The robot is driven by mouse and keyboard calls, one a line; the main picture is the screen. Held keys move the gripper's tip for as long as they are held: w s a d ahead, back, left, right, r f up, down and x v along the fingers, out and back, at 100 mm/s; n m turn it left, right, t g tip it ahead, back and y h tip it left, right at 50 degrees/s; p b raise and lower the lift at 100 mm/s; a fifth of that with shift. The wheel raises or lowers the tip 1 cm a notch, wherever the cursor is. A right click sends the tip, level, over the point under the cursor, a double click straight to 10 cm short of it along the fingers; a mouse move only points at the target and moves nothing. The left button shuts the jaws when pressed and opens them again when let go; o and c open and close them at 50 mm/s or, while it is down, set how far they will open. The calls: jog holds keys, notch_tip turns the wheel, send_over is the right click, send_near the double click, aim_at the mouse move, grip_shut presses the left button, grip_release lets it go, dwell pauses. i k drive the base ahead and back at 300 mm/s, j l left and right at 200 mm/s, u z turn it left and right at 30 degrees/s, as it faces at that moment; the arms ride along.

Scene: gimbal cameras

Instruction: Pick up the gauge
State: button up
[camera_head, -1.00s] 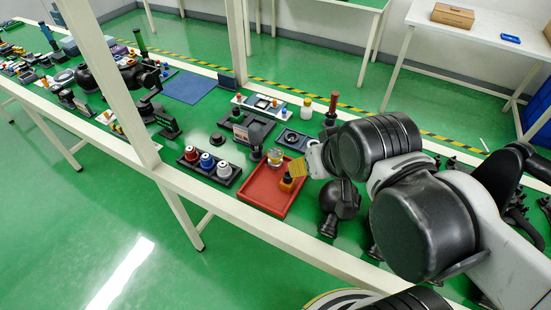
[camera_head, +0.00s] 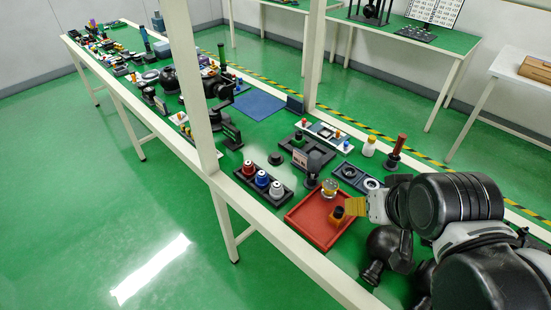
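A small round piece with a clear top and a brass-coloured body (camera_head: 329,188), which looks like the gauge, is at the back edge of a red tray (camera_head: 311,228) on the green bench. My gripper (camera_head: 350,207) reaches in from the right, with its yellow end over the tray's right side. It is to the right of and nearer the camera than the round piece, apart from it. A small orange and dark block (camera_head: 338,215) shows just beside the gripper's tip. I cannot tell whether they touch. The finger gap is too small to make out.
A dark rack (camera_head: 264,183) with red, blue and white-topped pieces stands left of the tray. A dark display stand (camera_head: 312,173) is close behind it. A red-handled tool (camera_head: 397,148) and a white bottle (camera_head: 369,146) stand farther back. A white post (camera_head: 199,95) rises at the bench's front edge.

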aim_at(329, 186)
jog(key=i+j+z, duration=0.25)
jog(key=j+z, duration=0.25)
jog(key=j, duration=0.15)
jog(key=i+j+z, duration=0.1)
jog(key=j+z, duration=0.4)
jog(key=j, duration=0.15)
jog(key=j+z, duration=0.5)
jog(key=j, duration=0.25)
